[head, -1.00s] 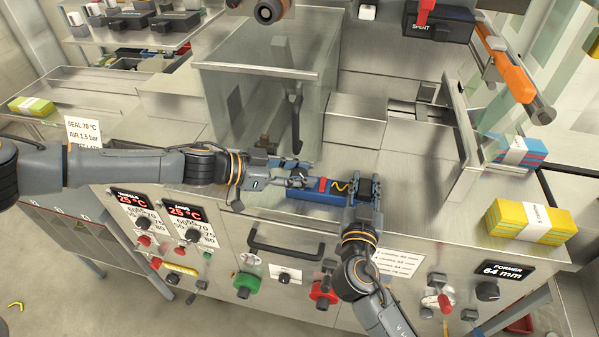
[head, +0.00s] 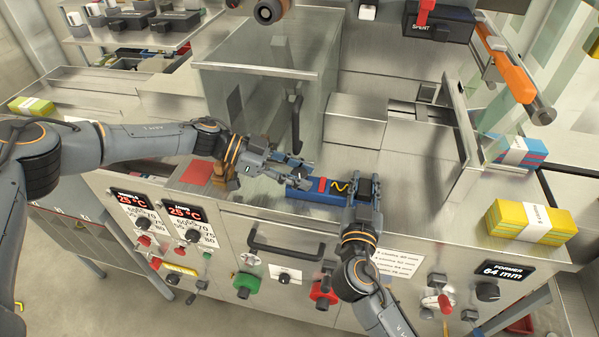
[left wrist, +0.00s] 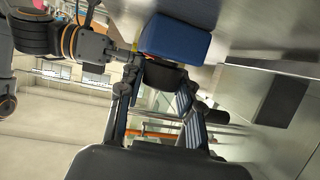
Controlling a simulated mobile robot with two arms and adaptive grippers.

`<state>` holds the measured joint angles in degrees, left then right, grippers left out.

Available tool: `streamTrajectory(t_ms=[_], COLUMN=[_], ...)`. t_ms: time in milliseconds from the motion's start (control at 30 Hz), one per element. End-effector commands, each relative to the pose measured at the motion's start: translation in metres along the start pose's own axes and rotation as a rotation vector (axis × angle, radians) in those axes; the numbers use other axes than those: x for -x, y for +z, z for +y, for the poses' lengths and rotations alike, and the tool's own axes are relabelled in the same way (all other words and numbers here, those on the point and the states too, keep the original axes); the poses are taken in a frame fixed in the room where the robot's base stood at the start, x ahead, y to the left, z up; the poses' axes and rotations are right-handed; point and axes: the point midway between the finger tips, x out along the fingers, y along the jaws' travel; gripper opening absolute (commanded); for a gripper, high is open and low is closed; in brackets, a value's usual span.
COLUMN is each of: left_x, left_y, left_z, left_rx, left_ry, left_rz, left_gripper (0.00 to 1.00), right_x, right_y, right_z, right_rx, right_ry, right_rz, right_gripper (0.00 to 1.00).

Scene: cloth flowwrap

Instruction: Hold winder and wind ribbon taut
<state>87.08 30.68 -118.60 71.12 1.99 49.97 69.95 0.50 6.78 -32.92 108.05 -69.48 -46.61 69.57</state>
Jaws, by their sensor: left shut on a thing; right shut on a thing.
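A blue block-shaped body (head: 315,195), which I take for the winder, lies at the front of the steel bench, with a red patch and a yellow wavy strip on top. It also shows in the left wrist view (left wrist: 178,38). My left gripper (head: 303,178) is at its left end. In the left wrist view its fingers are closed on a dark round piece (left wrist: 165,75) right against the blue body. My right gripper (head: 364,192) is shut on the right end of the blue body. A taut ribbon cannot be made out; the fingers hide the contact points.
A clear-walled cover (head: 262,95) stands behind the left gripper. Yellow packs (head: 530,222) and a blue-red pack (head: 518,152) lie at the right. Knobs and a black handle (head: 285,248) project from the front panel.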

Motion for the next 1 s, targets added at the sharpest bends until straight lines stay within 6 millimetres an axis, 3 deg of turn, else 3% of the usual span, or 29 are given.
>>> streamTrajectory(t_ms=[200, 233, 333, 1000], left_x=[-0.0009, -0.0009, -0.0008, 0.0008], left_y=[-0.0003, -0.0003, -0.0003, -0.0022], left_z=[0.0009, 0.0009, 0.0008, -0.0012], left_rx=[0.001, 0.001, 0.001, 0.021], left_ry=[0.002, 0.002, 0.002, -0.058], left_rz=[0.001, 0.001, 0.001, 0.004], left_gripper=[0.04, 0.41, 0.6, 0.6], right_x=[0.0002, 0.0002, 0.0002, -0.0001], right_y=[0.0005, 0.0005, 0.0005, 0.0], right_z=[-0.0005, -0.0005, -0.0004, 0.0003], right_rx=[0.001, 0.001, 0.001, 0.0], right_ry=[-0.001, -0.001, -0.001, 0.001], right_rz=[-0.001, -0.001, -0.001, 0.0], right_gripper=[0.0, 0.0, 0.0, 0.0])
